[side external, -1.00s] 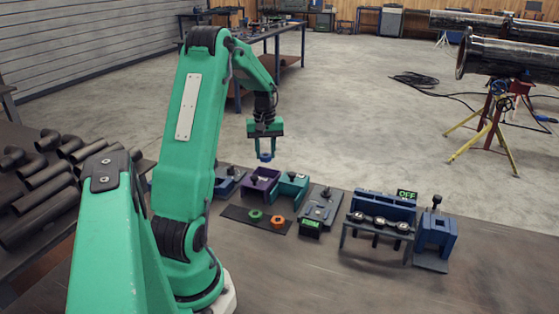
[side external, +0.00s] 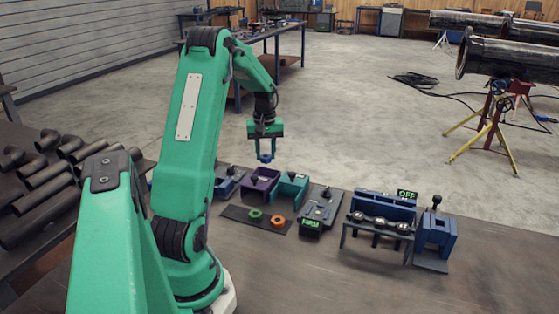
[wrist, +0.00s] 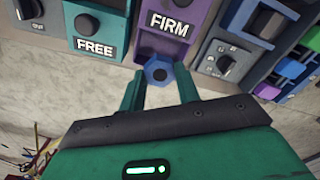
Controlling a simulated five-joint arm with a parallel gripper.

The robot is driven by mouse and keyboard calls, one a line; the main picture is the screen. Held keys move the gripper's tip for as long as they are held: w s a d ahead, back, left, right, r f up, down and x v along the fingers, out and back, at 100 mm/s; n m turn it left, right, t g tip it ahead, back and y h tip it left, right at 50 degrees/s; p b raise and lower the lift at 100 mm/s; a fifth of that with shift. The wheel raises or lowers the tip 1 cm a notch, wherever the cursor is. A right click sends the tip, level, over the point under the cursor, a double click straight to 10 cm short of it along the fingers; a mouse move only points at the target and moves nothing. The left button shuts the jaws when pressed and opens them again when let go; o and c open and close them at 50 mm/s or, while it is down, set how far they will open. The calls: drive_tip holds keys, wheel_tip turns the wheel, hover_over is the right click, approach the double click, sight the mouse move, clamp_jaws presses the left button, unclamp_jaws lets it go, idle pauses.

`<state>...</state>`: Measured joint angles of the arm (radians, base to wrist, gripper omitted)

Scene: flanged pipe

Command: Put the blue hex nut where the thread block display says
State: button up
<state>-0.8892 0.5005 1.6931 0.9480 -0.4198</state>
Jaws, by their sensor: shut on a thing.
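My gripper (side external: 265,152) is shut on the blue hex nut (wrist: 157,72), holding it in the air above the bench. In the wrist view the nut sits between my fingertips (wrist: 158,82), in front of the purple bin (wrist: 178,45) labelled FIRM. The teal bin (wrist: 97,45) labelled FREE is to its left. In the side view the purple bin (side external: 259,180) and teal bin (side external: 290,188) stand side by side. The thread block (side external: 320,207) is right of them; its small display (side external: 310,226) shows green lettering that seems to read FIRM.
A green nut (side external: 255,216) and an orange nut (side external: 277,221) lie on a dark mat (side external: 238,213) before the bins. A blue bin (side external: 226,182) stands left of the purple one. A blue fixture (side external: 384,208) with an OFF sign (side external: 407,194) stands right.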

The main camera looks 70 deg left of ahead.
sight(266, 156)
drive_tip(key=shift+f, duration=1.9)
drive_tip(key=shift+f, duration=1.3)
idle(0.5)
drive_tip(key=o, duration=1.1)
drive_tip(key=shift+r, duration=0.1)
drive_tip(key=shift+w+a+r, duration=0.1)
drive_tip(key=shift+r, duration=0.6)
drive_tip(key=shift+o, duration=1)
drive_tip(key=shift+r, duration=2.75)
